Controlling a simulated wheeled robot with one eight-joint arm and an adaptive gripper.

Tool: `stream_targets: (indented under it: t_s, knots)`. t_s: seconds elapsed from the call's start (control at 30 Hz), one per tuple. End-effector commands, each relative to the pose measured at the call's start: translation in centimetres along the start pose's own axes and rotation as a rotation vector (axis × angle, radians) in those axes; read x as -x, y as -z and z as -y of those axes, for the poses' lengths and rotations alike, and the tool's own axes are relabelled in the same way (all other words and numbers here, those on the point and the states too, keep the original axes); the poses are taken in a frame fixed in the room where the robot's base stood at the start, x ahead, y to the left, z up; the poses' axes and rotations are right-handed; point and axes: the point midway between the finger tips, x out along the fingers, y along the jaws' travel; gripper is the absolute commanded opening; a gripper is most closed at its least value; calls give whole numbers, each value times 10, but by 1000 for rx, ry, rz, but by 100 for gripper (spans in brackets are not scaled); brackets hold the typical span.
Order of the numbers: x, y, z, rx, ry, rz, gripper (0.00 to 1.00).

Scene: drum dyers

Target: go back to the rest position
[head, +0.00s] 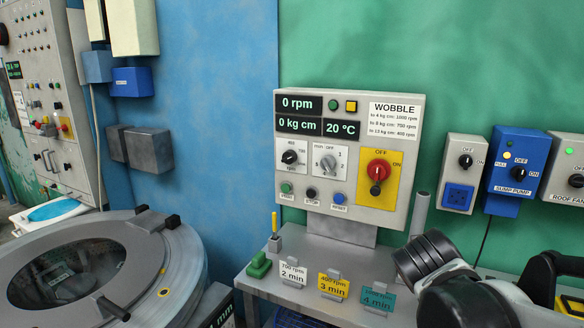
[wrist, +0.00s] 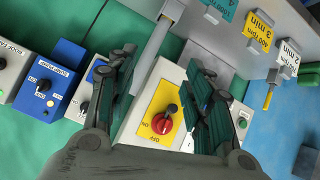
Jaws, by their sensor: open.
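My gripper (wrist: 165,70) is open and empty in the wrist view, with its two dark green-black fingers spread apart. Through the gap the control panel shows, with the red main switch (wrist: 163,122) on its yellow plate (wrist: 152,108). The fingers appear apart from the switch; the exact distance cannot be told. In the head view the panel (head: 350,110) is upright and its red switch (head: 378,170) is uncovered. My dark and grey arm (head: 450,280) fills the lower right. My gripper cannot be made out clearly there.
A grey shelf (head: 258,278) below the panel holds tags (head: 333,286), a green block (head: 258,265) and a yellow-handled tool (head: 274,230). A grey post (head: 419,212) rises beside my arm. Switch boxes (head: 512,165) hang right. A round drum lid (head: 95,275) is lower left.

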Motion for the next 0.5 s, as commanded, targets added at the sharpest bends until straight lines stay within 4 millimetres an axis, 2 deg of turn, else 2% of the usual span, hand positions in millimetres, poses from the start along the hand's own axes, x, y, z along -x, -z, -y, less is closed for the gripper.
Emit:
stream_targets:
  t_s: [0.03, 0.3, 0.4, 0.5]
  knots:
    - [12, -16, -2, 0, 26, 32, 47]
    - [68, -92, 10, 20, 219, 180, 47]
    - [85, -114, 18, 28, 288, 212, 47]
    - [97, -128, 24, 34, 339, 230, 47]
